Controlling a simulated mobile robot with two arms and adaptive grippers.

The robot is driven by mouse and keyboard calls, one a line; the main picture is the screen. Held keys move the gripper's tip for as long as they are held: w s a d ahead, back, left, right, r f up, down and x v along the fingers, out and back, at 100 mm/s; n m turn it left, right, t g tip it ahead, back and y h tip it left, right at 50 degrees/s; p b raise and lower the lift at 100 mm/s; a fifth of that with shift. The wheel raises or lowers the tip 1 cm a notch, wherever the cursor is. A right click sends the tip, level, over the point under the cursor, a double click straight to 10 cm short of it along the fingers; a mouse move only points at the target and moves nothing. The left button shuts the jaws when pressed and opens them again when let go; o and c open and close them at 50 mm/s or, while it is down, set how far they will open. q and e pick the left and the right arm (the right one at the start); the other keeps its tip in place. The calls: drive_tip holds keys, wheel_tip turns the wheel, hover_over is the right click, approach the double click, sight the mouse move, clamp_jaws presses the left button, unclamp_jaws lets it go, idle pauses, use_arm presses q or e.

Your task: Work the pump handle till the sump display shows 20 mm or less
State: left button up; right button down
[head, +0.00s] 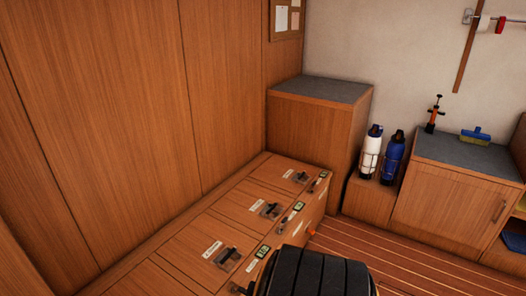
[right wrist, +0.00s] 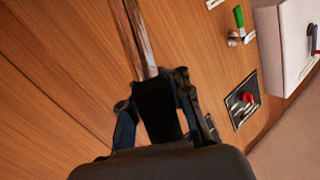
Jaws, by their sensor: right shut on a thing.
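In the right wrist view my right gripper (right wrist: 155,112) is shut on the black grip of the pump handle (right wrist: 142,38). A bright metal bar runs from the grip to the top edge, and the fingers lie on both sides of the grip. In the head view, small displays (head: 262,252) sit along the front edge of a wooden bench (head: 180,235). Their figures are too small to read, and I cannot tell which one is the sump display. The pump handle and both grippers are not clearly visible in the head view.
The bench has lids with black latches (head: 228,258) and white labels. Two bottles (head: 370,152) stand in racks beside a low cabinet (head: 445,205). An orange-black tool (head: 433,115) and a blue brush (head: 476,136) are on its top. The slatted floor (head: 385,260) is clear.

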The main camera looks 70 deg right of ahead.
drive_tip(key=shift+s+a+f, duration=0.15)
drive_tip(key=shift+s+f, duration=0.05)
drive_tip(key=shift+f, duration=0.2)
drive_tip(key=shift+s+a+f, duration=0.15)
drive_tip(key=shift+f, duration=0.25)
use_arm(q)
drive_tip(key=shift+a+r+p, duration=0.55)
drive_tip(key=shift+r+p, duration=0.3)
drive_tip(key=shift+p, duration=0.05)
use_arm(e)
drive_tip(key=w+a+n+g, duration=0.1)
drive_tip(key=a+n, duration=0.1)
drive_tip(key=a, duration=0.3)
drive_tip(key=shift+w+a+r+g+h, duration=0.25)
drive_tip(key=shift+w+a+g+h, duration=0.05)
drive_tip(key=shift+w+a, duration=0.1)
drive_tip(key=shift+a, duration=0.1)
drive_tip(key=shift+a+f, duration=0.15)
drive_tip(key=shift+a, duration=0.4)
drive_tip(key=c, duration=1.4)
unclamp_jaws()
drive_tip(key=shift+w, duration=0.1)
drive_tip(key=o, duration=0.4)
drive_tip(key=shift+w+d, duration=0.1)
use_arm(q)
drive_tip(key=shift+d, duration=0.25)
use_arm(e)
drive_tip(key=shift+r, duration=0.2)
